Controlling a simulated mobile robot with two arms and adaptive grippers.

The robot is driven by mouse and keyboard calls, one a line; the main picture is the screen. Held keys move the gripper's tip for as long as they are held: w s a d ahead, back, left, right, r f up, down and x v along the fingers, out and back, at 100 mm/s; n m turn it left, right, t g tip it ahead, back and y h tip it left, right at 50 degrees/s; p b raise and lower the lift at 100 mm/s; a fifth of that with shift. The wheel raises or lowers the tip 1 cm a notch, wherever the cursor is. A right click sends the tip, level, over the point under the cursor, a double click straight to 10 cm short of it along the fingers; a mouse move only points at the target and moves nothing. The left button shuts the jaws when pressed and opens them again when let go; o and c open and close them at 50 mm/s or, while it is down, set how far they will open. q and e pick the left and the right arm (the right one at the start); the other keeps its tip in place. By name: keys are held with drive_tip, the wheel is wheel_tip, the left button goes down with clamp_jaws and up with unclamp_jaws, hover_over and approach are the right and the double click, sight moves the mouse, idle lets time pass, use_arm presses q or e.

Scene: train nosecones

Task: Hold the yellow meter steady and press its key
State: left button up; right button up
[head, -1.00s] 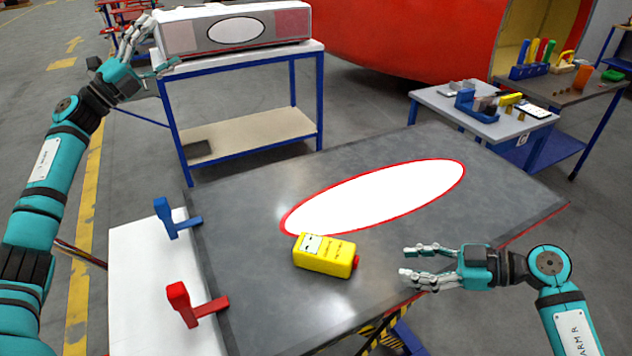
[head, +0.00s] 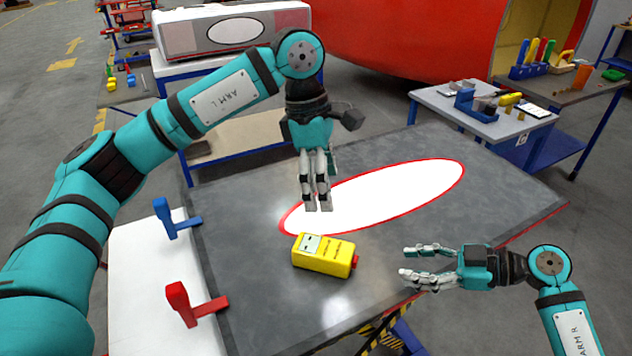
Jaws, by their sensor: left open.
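The yellow meter (head: 322,257) lies on the grey table panel (head: 250,270), just below the white oval with a red rim. It has a pale display at its left end, small dark marks on top and a red part (head: 355,262) at its right end, which may be the key. My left gripper (head: 318,205) is open and points down, above and behind the meter, apart from it. My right gripper (head: 405,264) is open and empty, its fingers pointing left, to the right of the red end and not touching it.
A blue clamp (head: 172,222) and a red clamp (head: 190,305) stand at the panel's left edge. A side table (head: 440,97) with small items stands at the back right. The panel around the meter is clear.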

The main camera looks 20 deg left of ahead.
sight(315, 244)
drive_tip(key=shift+a, duration=0.1)
use_arm(q)
drive_tip(key=f, duration=0.6)
drive_tip(key=a+f+y, duration=0.1)
drive_tip(key=f, duration=0.4)
drive_tip(key=f+m+y, duration=0.1)
drive_tip(key=f, duration=0.5)
drive_tip(key=shift+s+a+f, duration=0.25)
drive_tip(key=shift+s+f, duration=0.1)
drive_tip(key=shift+c, duration=0.4)
drive_tip(key=c, duration=1.5)
use_arm(e)
drive_tip(key=shift+f, duration=0.1)
clamp_jaws()
